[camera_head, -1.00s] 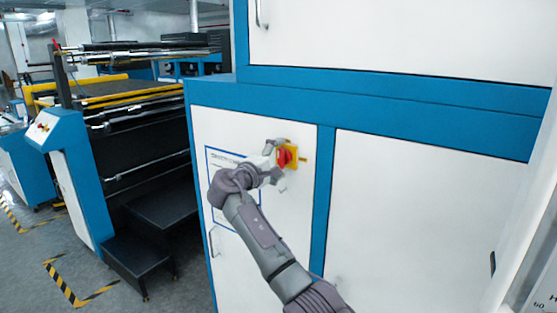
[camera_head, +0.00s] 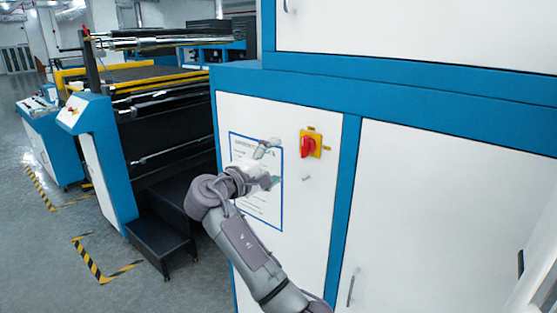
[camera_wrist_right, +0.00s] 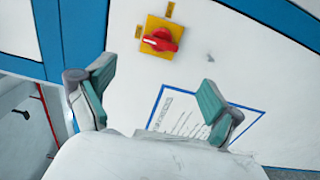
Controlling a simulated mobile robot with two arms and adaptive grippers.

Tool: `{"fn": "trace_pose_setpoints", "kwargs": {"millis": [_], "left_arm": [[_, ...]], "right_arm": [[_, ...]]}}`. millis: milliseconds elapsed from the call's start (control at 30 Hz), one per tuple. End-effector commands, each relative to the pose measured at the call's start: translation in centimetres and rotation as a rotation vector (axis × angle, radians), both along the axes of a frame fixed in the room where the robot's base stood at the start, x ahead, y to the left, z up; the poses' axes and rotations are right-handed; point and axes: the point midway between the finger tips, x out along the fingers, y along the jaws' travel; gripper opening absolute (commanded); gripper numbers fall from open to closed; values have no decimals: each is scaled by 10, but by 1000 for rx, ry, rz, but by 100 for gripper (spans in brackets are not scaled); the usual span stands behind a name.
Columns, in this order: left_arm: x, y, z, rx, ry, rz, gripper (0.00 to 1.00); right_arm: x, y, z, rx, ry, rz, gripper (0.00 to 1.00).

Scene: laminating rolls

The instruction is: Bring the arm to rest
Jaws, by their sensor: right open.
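My right arm reaches up from the bottom of the head view, and its right gripper (camera_head: 268,166) is in front of the blue-framed notice on the white cabinet door. In the right wrist view the gripper (camera_wrist_right: 152,98) is open, its two green-padded fingers wide apart with nothing between them. The red rotary switch (camera_head: 308,146) on its yellow plate is to the right of the gripper, apart from it. In the wrist view the switch (camera_wrist_right: 160,40) lies beyond the fingertips. My left gripper is in neither view.
The white cabinet door (camera_head: 290,240) with blue framing fills the middle and right. To the left stand a laminating machine (camera_head: 165,110), a black step (camera_head: 160,240) and a blue console (camera_head: 95,150). Open grey floor with yellow-black markings (camera_head: 95,265) lies at lower left.

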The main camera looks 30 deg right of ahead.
Motion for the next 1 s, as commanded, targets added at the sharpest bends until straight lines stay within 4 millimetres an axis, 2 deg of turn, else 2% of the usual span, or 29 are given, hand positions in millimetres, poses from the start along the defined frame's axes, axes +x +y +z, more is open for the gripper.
{"fn": "trace_pose_setpoints", "kwargs": {"millis": [367,467,567,667,700,833,900,967,1000], "left_arm": [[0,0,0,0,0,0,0],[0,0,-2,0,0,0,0],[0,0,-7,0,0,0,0],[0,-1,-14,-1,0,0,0],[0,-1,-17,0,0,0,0],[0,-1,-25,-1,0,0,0],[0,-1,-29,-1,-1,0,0],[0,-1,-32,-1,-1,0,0],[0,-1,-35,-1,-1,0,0]], "right_arm": [[0,0,-1,0,1,1,92],[5,0,-16,4,21,18,92],[16,1,-59,23,73,69,92],[28,5,-127,65,149,147,92],[31,7,-159,89,180,181,92],[31,14,-259,182,272,282,92],[24,19,-312,241,317,326,92],[15,24,-358,295,352,359,92],[7,27,-387,335,374,379,92]]}}
